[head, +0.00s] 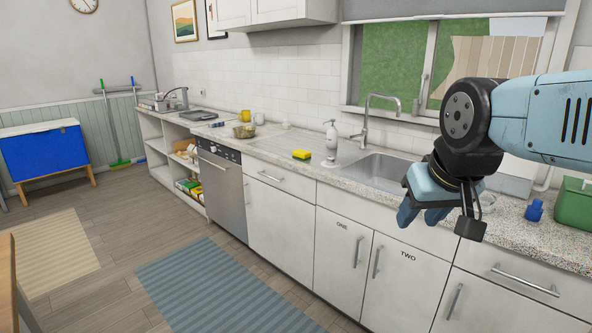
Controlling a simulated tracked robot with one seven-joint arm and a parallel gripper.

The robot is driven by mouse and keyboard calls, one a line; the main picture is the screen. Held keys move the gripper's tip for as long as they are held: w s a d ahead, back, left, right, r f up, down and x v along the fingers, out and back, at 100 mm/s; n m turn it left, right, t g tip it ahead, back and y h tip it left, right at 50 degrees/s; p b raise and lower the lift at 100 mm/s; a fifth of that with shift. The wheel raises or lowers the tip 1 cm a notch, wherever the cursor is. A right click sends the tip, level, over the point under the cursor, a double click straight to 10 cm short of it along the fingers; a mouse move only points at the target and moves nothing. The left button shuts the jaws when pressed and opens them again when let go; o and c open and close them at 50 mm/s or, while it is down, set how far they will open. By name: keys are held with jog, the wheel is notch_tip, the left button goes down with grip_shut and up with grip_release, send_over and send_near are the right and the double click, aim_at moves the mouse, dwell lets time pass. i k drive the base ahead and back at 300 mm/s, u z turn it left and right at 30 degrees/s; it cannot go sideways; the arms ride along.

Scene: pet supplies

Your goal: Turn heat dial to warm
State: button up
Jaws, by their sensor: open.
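No heat dial can be clearly made out in the head view. A steel-fronted appliance (224,196) is built into the counter row at left of centre. Its dark control strip (218,150) runs along the top, but its details are too small to read. My gripper (438,221) hangs at the right, in front of the counter and near the sink. It is open, pointing down, with nothing between its fingers. It is well apart from the appliance.
A green box (574,205) and blue bottle (535,210) stand at right. Blue rug (215,285) and wooden floor lie clear in front.

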aim_at(331, 160)
jog(key=u, duration=0.45)
jog(key=i, duration=1.95)
jog(key=z, duration=0.75)
jog(key=k, duration=0.85)
jog(key=z, duration=0.2)
jog(key=i, duration=0.75)
jog(key=u, duration=0.05)
